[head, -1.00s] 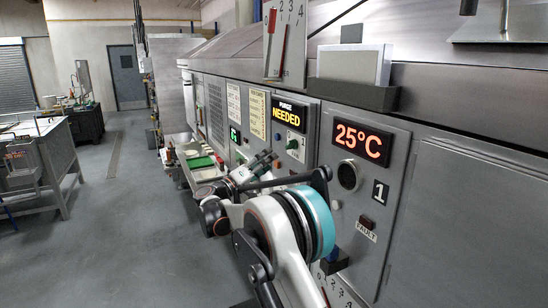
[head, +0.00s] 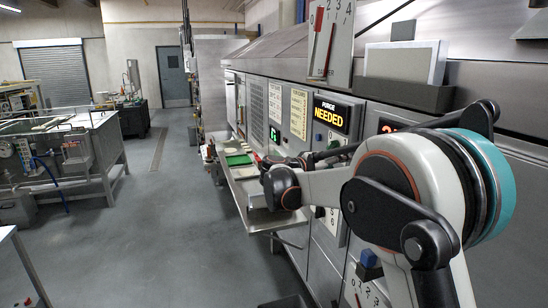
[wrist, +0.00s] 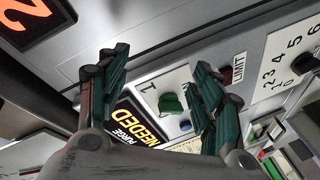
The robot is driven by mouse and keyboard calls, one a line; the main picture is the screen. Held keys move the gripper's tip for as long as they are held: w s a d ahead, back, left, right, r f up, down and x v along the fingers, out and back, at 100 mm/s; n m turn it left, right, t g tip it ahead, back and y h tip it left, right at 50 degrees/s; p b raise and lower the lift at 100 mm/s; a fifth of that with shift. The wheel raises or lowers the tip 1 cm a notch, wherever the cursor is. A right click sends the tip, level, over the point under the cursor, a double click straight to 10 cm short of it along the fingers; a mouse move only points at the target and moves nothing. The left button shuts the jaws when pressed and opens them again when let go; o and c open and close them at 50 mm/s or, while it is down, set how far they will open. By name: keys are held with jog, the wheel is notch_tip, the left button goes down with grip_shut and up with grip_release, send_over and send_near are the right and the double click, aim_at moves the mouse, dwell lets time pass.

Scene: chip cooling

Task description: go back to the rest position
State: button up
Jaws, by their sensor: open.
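My gripper (wrist: 160,85) is open and empty in the wrist view, its two green-and-black fingers apart. Between them shows a green knob (wrist: 172,103) on the machine's panel, with no finger visibly closed on it. In the head view my arm is folded in front of the machine and hides the gripper.
The machine front (head: 490,165) runs along the right, with a "PURGE NEEDED" display (head: 331,114), mostly covered by nothing, and a temperature display (head: 395,126) partly behind my arm. A tray shelf (head: 243,190) juts out. The grey floor between is clear.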

jog(key=s+d+f+g+y+b, duration=0.1)
jog(key=s+d+f+y, duration=0.15)
jog(key=s, duration=0.85)
jog(key=s+d+f+g+y+b, duration=0.1)
jog(key=s+d+y, duration=0.3)
jog(key=s, duration=0.7)
jog(key=s+a+f+y+b, duration=0.1)
jog(key=s+f, duration=0.3)
jog(key=s, duration=0.4)
jog(key=s+a+f+y, duration=0.3)
jog(key=s+f, duration=0.2)
jog(key=s, duration=0.3)
jog(key=s+a+f+y+b, duration=0.1)
jog(key=s+a+f+y, duration=0.1)
jog(key=s, duration=0.6)
notch_tip(320, 180, down, 3)
jog(key=shift+s+a+r+y+b, duration=0.1)
jog(key=shift+s+a+y+b, duration=0.1)
jog(key=shift+a+y+b, duration=0.2)
jog(key=shift+d, duration=0.1)
